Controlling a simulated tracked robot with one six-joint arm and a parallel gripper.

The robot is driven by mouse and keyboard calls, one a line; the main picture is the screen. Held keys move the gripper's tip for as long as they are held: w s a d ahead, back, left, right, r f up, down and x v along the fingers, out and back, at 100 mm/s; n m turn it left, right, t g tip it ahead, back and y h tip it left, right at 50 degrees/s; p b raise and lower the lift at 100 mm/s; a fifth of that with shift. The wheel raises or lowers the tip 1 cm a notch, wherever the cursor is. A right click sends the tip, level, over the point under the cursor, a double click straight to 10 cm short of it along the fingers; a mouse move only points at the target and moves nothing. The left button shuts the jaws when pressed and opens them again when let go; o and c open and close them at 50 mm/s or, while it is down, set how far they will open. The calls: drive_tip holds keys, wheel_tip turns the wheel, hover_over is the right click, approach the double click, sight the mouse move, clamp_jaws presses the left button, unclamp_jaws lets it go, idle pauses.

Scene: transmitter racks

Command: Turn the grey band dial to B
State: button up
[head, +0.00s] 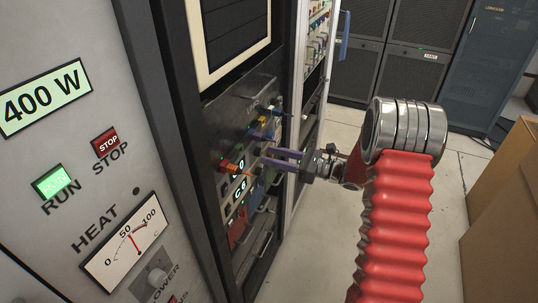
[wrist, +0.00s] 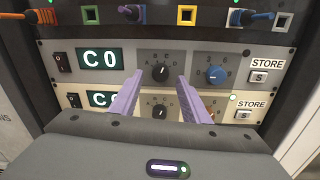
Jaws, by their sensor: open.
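The grey panel (wrist: 120,48) holds a black-grey band dial (wrist: 160,72) with small letters around it. The display (wrist: 98,58) on that panel reads C0. My gripper (wrist: 160,79) is open, with its two purple fingers either side of the dial in the wrist view; I cannot tell whether they touch it. In the head view my gripper (head: 262,156) reaches left to the rack front, and the dial cannot be made out there.
A blue dial (wrist: 216,75) and STORE button (wrist: 259,77) lie to the right. Plugs and cables, including an orange plug (wrist: 67,15), hang above. Cardboard boxes (head: 505,195) stand right.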

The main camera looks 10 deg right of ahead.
sight(259, 152)
drive_tip(key=shift+x, duration=1.2)
drive_tip(key=shift+c, duration=0.4)
